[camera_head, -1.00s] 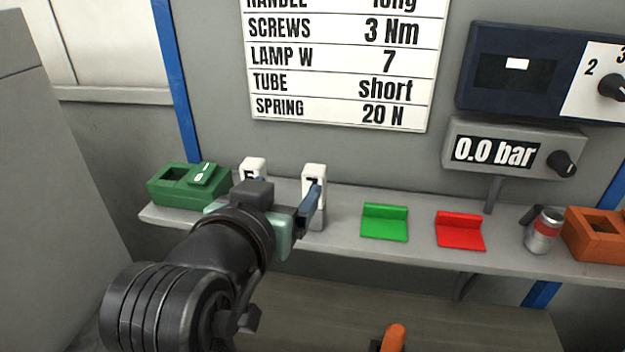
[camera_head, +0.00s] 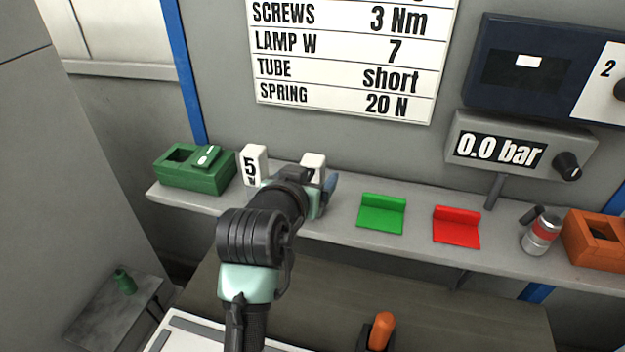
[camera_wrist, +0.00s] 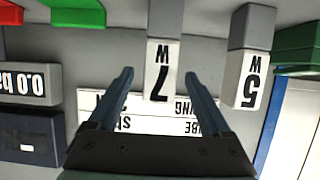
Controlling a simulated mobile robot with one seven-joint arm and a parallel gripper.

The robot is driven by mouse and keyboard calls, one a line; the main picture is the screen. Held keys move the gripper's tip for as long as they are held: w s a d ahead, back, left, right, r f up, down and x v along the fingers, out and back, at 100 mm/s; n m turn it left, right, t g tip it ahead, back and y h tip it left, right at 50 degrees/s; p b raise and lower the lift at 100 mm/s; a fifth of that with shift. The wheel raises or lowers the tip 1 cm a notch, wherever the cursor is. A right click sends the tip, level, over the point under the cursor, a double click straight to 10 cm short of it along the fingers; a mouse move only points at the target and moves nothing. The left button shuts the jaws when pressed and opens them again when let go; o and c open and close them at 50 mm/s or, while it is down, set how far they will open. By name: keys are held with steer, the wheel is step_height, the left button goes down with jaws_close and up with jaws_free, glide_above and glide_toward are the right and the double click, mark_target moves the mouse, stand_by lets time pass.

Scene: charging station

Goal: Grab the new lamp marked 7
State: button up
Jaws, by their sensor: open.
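The lamp marked 7 W (camera_wrist: 164,69) is a white block on a grey base. In the wrist view it appears upside down, beyond and between the tips of my open gripper (camera_wrist: 160,80), with nothing held. In the head view only the white top of the 7 W lamp (camera_head: 314,160) shows; my gripper (camera_head: 322,188) and wrist cover the rest. The lamp marked 5 W (camera_head: 251,168) stands to its left on the shelf, and also shows in the wrist view (camera_wrist: 247,80). Whether the fingers touch the 7 W lamp cannot be told.
The shelf (camera_head: 340,232) holds a green box (camera_head: 195,170) at left, a green tray (camera_head: 381,214), a red tray (camera_head: 457,228), a can (camera_head: 541,234) and an orange box (camera_head: 596,240). A wall chart (camera_head: 350,55) reads LAMP W 7.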

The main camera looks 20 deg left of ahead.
steer(key=shift+x, duration=1.1)
jaws_close()
